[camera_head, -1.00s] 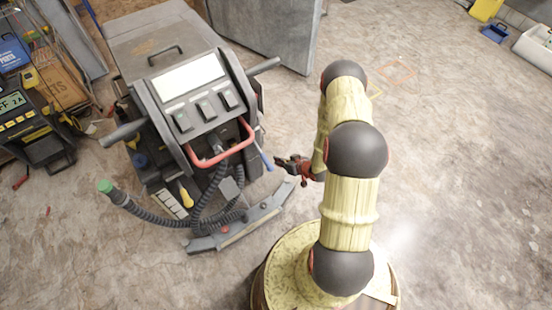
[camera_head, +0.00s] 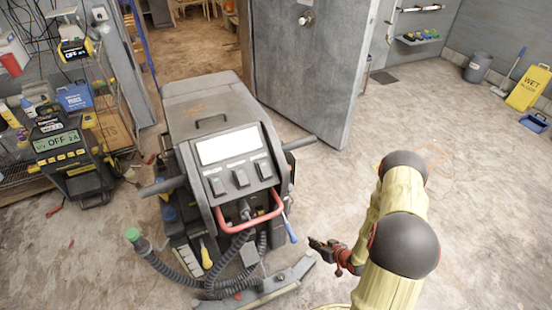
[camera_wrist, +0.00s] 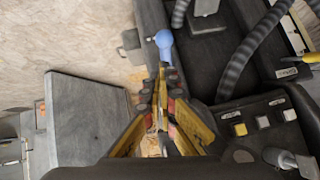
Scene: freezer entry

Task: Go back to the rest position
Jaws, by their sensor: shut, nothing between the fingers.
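My gripper (camera_head: 322,243) is shut and empty, low beside the right side of the grey floor-cleaning machine (camera_head: 205,130) in the head view. My yellow arm bends down from the right of the picture to it. In the wrist view my gripper's fingers (camera_wrist: 163,95) meet in front of the camera. A blue rounded handle end (camera_wrist: 164,40) of the machine shows just beyond them. I cannot tell whether the fingers touch it. The machine has a red bar (camera_head: 250,222), dark hoses and a white screen.
A large grey door (camera_head: 312,70) stands open behind the machine. A metal shelf with chargers and boxes (camera_head: 75,97) stands at the left. A yellow wet-floor sign (camera_head: 528,88) and a grey bin (camera_head: 477,67) are at the far right.

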